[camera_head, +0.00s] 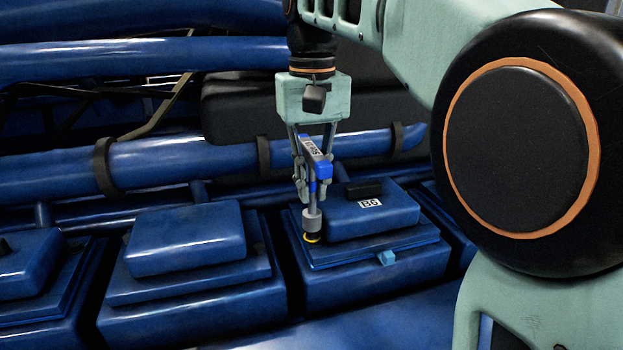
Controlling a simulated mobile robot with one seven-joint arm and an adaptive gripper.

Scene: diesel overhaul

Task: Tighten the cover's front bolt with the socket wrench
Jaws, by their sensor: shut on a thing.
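My gripper (314,182) is shut on the socket wrench (318,159), which has a blue handle with a white label. The wrench's grey socket (312,221) points down at the front left corner of the blue cover marked B6 (377,222). A yellow ring (312,238) shows right under the socket, on the cover's flange. The bolt itself is hidden under the socket, and I cannot tell whether the socket is fully seated. A small light blue block (387,258) sits at the cover's front edge.
Another blue cover (187,238) stands to the left, with a further one (28,262) at the left edge. A thick blue pipe (230,165) with black clamps runs behind the covers. My arm fills the right side.

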